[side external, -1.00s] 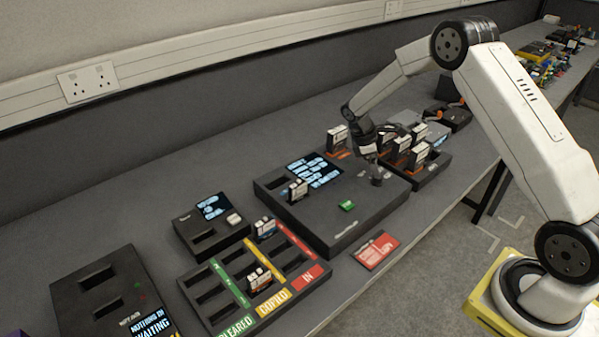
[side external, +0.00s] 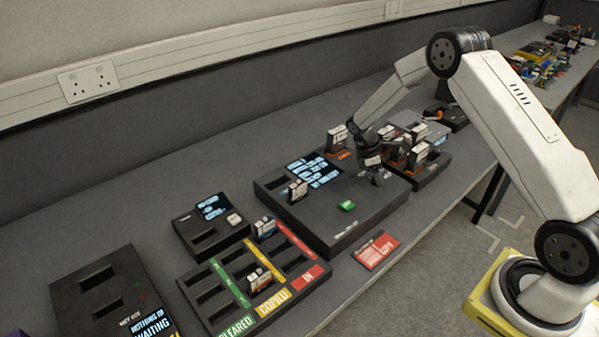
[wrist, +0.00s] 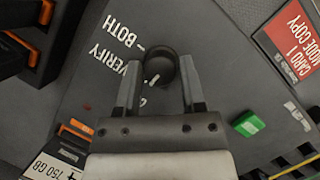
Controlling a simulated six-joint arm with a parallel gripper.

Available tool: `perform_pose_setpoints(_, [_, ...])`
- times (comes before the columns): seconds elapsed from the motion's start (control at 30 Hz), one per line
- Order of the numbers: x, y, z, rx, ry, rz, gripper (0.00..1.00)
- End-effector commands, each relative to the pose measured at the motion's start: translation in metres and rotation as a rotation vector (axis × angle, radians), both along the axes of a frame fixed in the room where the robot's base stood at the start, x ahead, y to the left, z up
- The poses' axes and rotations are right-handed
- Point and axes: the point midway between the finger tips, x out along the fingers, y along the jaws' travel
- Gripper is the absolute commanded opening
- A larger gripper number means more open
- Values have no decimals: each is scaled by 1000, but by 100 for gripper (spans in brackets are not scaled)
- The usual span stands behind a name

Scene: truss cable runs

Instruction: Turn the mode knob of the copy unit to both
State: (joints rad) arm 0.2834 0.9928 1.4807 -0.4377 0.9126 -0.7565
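The copy unit (side external: 330,222) is a wide dark box with a lit screen (side external: 314,170) and a green button (side external: 347,205). The button also shows in the wrist view (wrist: 249,124). Its mode knob (wrist: 158,69) is round and black, with a white pointer aimed to the lower left, towards a label mostly hidden by my gripper. The printed words VERIFY and BOTH (wrist: 122,34) lie left and upper left of the knob. My gripper (wrist: 159,76) is open, a finger on each side of the knob, with small gaps visible. In the side view my gripper (side external: 378,180) hides the knob.
A red card reading CARD 1 MODE COPY (side external: 376,250) lies in front of the unit. A rack with upright cartridges (side external: 432,172) stands close on the right. A sorting tray (side external: 215,313) is at front left.

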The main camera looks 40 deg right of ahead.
Motion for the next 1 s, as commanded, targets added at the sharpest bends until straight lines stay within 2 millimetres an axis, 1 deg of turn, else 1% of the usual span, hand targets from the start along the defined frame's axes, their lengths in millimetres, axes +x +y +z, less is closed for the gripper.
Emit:
perform_pose_setpoints(0.27, [0,0,0,0,1,-16,0])
perform_pose_setpoints(0.47, [0,0,0,1,2,-74,0])
perform_pose_setpoints(0.77, [1,-1,0,1,2,-269,0])
perform_pose_setpoints(1.0, [1,-2,0,1,1,-492,0])
